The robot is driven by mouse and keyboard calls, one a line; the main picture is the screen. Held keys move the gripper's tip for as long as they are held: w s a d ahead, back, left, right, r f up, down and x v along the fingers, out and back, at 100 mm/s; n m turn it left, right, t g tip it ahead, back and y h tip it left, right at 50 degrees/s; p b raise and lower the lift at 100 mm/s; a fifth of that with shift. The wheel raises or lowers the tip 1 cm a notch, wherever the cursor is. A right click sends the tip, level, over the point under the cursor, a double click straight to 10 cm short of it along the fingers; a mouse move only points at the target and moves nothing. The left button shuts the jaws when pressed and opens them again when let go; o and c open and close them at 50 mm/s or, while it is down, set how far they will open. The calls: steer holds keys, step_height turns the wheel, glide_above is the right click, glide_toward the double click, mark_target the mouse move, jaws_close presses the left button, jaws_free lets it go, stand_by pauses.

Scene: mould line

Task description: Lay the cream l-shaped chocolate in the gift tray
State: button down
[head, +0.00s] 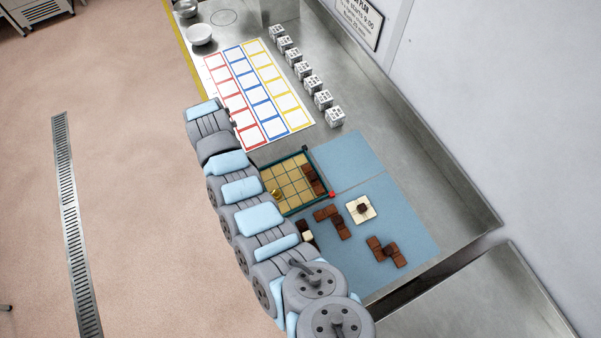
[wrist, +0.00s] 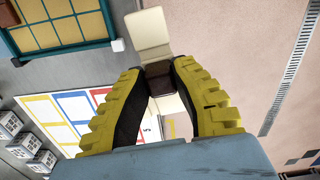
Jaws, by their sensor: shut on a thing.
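The cream l-shaped chocolate (wrist: 150,35) is between my gripper's yellow fingers (wrist: 158,85) in the wrist view. The fingers close on its dark brown block, and cream parts show beyond it; its full outline is partly hidden. In the head view a small cream bit (head: 307,237) shows beside my arm, which hides the fingers. The gift tray (head: 300,209), green-rimmed with tan cells, lies just above it in that view. A brown chocolate (head: 313,180) lies along its right side and a gold piece (head: 275,193) at its left. The tray's corner also shows in the wrist view (wrist: 75,47), apart from the held piece.
On the blue mat (head: 402,217) lie a cream chocolate with a dark block (head: 361,208) and brown chocolates (head: 344,231) (head: 386,251). A sheet of coloured squares (head: 262,92) and several white printed cubes (head: 313,83) lie beyond the tray. The mat's upper part is clear.

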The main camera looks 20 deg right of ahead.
steer(key=w+d+b, duration=0.1)
steer(key=w+d, duration=0.1)
steer(key=w+d+r+b, duration=0.1)
steer(key=w+d, duration=0.1)
steer(key=shift+r, duration=0.15)
steer(key=d+r+m+b, duration=0.1)
steer(key=d+r+b, duration=0.1)
steer(key=d, duration=0.5)
steer(key=p, duration=0.5)
glide_above(295, 175)
steer(key=w, duration=0.1)
steer(key=shift+m, duration=0.3)
steer(key=f, duration=0.8)
steer(key=shift+a, duration=0.4)
steer(key=shift+s+d+f+p, duration=0.2)
steer(key=shift+s+f, duration=0.1)
steer(key=shift+f, duration=0.2)
steer(key=shift+s+d+f+p, duration=0.15)
steer(key=shift+s+f+p, duration=0.1)
steer(key=shift+f, duration=0.2)
steer(key=shift+w+f, duration=0.1)
steer(key=shift+f, duration=1.3)
steer(key=shift+f, duration=0.1)
